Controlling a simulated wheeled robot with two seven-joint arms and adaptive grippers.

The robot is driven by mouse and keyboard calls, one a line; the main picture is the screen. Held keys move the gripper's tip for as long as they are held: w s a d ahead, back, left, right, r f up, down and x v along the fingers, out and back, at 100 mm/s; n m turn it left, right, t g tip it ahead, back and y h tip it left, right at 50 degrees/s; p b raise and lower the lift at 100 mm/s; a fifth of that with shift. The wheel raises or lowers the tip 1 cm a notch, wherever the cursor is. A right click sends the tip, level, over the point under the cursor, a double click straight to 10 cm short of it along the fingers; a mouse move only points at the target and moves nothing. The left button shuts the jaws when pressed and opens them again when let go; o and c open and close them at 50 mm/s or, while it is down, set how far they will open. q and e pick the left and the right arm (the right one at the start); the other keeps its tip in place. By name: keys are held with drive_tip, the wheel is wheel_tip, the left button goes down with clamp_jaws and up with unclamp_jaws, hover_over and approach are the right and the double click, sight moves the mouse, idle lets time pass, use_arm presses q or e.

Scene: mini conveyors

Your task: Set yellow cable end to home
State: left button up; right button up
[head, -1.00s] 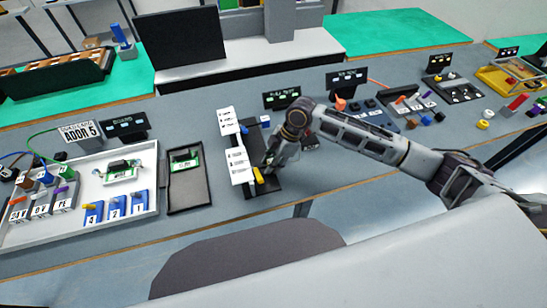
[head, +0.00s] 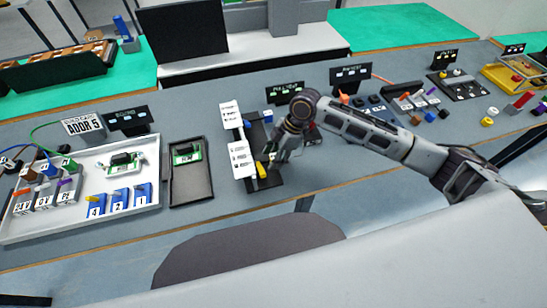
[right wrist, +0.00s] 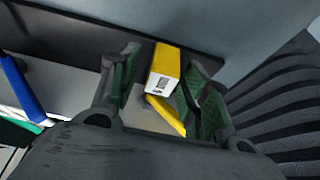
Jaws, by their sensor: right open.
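The yellow cable end (head: 261,170) stands at the near end of a dark station with a white labelled panel (head: 240,155). My right gripper (head: 272,160) is beside it, reaching down from the right. In the right wrist view, the yellow cable end (right wrist: 164,68) lies between the two green-padded fingers of my right gripper (right wrist: 162,82). The fingers are apart, with gaps visible on both sides of the yellow block. A thinner yellow part (right wrist: 168,115) shows below it. My left gripper is not in view.
A blue piece (right wrist: 22,88) lies left of the fingers in the right wrist view. A dark tray (head: 190,185) with a green board and a white tray (head: 85,228) with blue blocks lie to the left. A small display (head: 285,92) stands behind the station.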

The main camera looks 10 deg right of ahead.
drive_tip(key=v, duration=1.1)
drive_tip(key=shift+s+a, duration=0.1)
drive_tip(key=shift+s, duration=0.05)
idle(0.4)
